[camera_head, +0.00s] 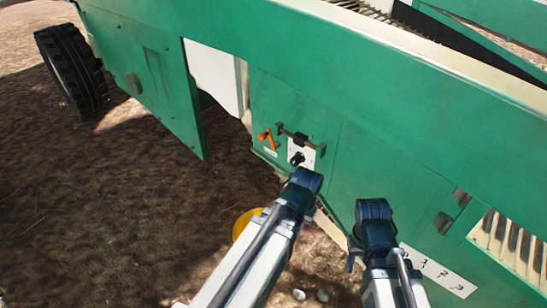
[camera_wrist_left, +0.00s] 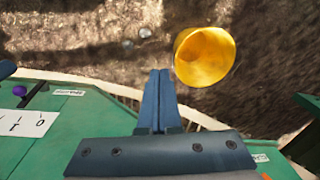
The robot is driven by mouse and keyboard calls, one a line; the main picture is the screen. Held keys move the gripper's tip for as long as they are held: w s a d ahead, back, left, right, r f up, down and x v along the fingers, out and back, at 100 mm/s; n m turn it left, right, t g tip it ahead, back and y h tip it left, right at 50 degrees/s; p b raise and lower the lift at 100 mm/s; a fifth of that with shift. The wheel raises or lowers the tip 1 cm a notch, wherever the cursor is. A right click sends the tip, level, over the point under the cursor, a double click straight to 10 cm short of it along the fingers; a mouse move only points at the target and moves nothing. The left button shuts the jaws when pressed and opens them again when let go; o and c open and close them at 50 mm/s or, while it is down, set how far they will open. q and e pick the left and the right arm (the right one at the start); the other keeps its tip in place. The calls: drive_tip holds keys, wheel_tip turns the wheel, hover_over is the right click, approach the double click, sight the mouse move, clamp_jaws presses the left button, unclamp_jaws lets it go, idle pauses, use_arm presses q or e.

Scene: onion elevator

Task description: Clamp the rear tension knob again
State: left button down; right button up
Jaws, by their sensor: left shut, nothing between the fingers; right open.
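On the green machine side in the head view, a black knob (camera_head: 298,158) sits on a small white plate, with an orange lever (camera_head: 265,139) at its left. A dark clamp-like part (camera_head: 303,139) sits on a bracket just above. Which part is the rear tension knob, I cannot tell for sure. My left gripper (camera_head: 304,180) is just below the black knob; a gap or contact cannot be judged. In the left wrist view its fingers (camera_wrist_left: 160,90) are shut and empty. My right gripper (camera_head: 374,215) is open, in front of the panel farther right, its fingertips mostly hidden.
A yellow bucket (camera_wrist_left: 205,57) stands on the brown ground beside the machine, partly behind my left arm in the head view. A white number plate (camera_head: 440,270) lies near my right arm. A purple knob (camera_wrist_left: 47,90) shows in the wrist view. A black wheel (camera_head: 72,68) stands far left.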

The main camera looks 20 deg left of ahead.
use_arm(q)
drive_tip(key=w+a+f+t+y+b, duration=0.2)
drive_tip(key=w+a+f+y+b, duration=0.4)
drive_tip(key=a+f+b, duration=0.4)
drive_tip(key=w+d+r+m+t+y, duration=0.2)
drive_tip(key=w+r, duration=0.4)
drive_tip(key=r, duration=0.3)
drive_tip(key=w+d+r+m+t+y, duration=0.3)
drive_tip(key=w+r+m+t+y, duration=0.1)
drive_tip(key=r, duration=0.6)
drive_tip(key=w+t+y, duration=0.1)
drive_tip(key=w+t, duration=0.1)
drive_tip(key=w, duration=0.1)
drive_tip(key=shift+r+y+b, duration=0.25)
drive_tip(key=shift+y+b, duration=0.05)
drive_tip(key=shift+b, duration=0.05)
drive_tip(key=shift+w+a, duration=0.15)
